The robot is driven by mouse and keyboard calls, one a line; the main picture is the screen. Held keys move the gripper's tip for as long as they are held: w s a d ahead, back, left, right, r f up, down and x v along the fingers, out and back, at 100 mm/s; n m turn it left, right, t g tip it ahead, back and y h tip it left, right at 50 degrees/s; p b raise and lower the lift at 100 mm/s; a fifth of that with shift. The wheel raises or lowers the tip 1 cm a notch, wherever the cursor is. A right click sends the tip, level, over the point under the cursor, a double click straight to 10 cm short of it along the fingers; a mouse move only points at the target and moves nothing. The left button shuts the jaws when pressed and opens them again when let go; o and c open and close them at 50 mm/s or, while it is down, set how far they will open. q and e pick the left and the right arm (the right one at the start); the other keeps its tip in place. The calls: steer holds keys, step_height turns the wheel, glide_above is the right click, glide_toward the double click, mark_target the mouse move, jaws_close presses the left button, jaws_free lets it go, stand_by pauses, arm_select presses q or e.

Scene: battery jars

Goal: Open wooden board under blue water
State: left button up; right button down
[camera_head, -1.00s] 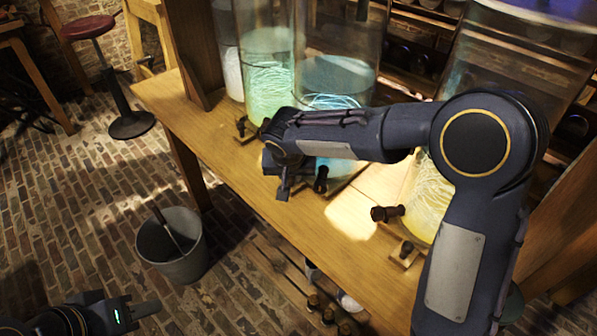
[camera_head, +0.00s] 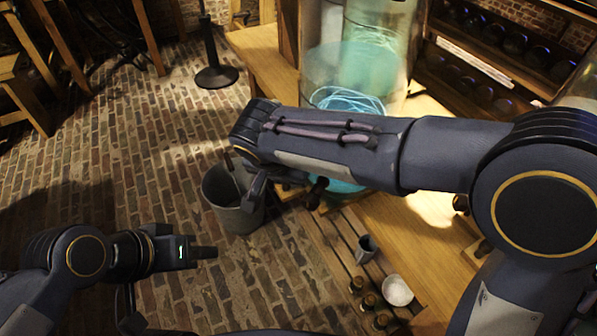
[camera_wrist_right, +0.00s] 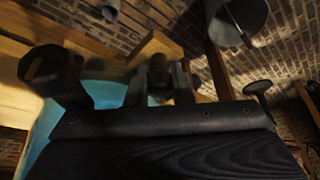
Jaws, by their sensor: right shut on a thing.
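The glass jar of blue water (camera_head: 345,100) stands on the wooden bench, partly hidden by my right forearm. A dark tap (camera_head: 317,192) sticks out low on its front and looms at the left of the right wrist view (camera_wrist_right: 50,72). A bit of the wooden board (camera_head: 288,192) shows below the jar, beside my right gripper (camera_head: 256,188). In the right wrist view, my right gripper (camera_wrist_right: 160,85) is shut on the board's small brown knob (camera_wrist_right: 158,66). How far the board is out is hidden. My left gripper (camera_head: 205,253) is low over the brick floor, away from the jar; its jaw gap does not show.
A jar of green water (camera_head: 380,50) stands behind the blue one. A grey bucket (camera_head: 233,205) is on the floor by the bench. A low slatted rack with bottles (camera_head: 368,300), a cup (camera_head: 366,247) and a white bowl (camera_head: 397,290) lies below.

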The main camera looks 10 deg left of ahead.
steer(key=shift+s+a, duration=0.25)
steer(key=shift+a, duration=0.1)
steer(key=c, duration=1.3)
jaws_free()
steer(key=p+v, duration=0.2)
steer(key=v, duration=0.5)
steer(key=shift+s+r, duration=0.15)
steer(key=shift+r, duration=0.2)
